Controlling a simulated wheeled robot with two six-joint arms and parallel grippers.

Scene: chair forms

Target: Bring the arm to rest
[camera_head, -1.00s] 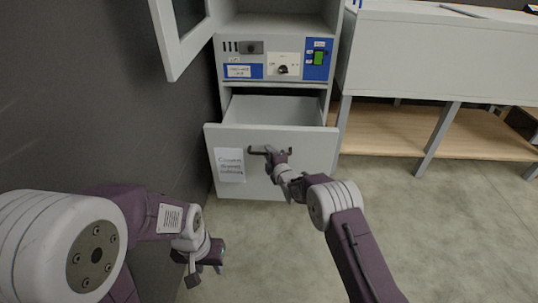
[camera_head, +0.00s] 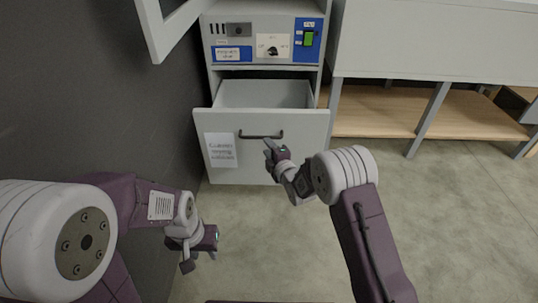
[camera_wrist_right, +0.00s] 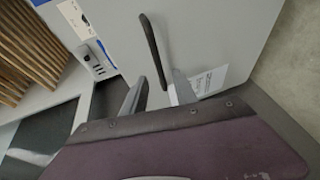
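My right gripper (camera_head: 270,150) is just in front of the open drawer (camera_head: 285,165), near the right end of its dark bar handle (camera_head: 260,136). In the right wrist view its two fingers (camera_wrist_right: 160,90) are spread apart. The handle (camera_wrist_right: 152,48) lies beyond them, its near end seen between the fingertips, and nothing is gripped. My left gripper (camera_head: 200,261) hangs low at the left, pointing down, with its fingers apart and empty.
The cabinet (camera_head: 213,80) has a control panel with a knob and green switch, and an open door (camera_head: 155,30) at upper left. A dark wall (camera_head: 70,100) stands left. A bench with a wooden shelf (camera_head: 375,112) is right. Floor is clear at right.

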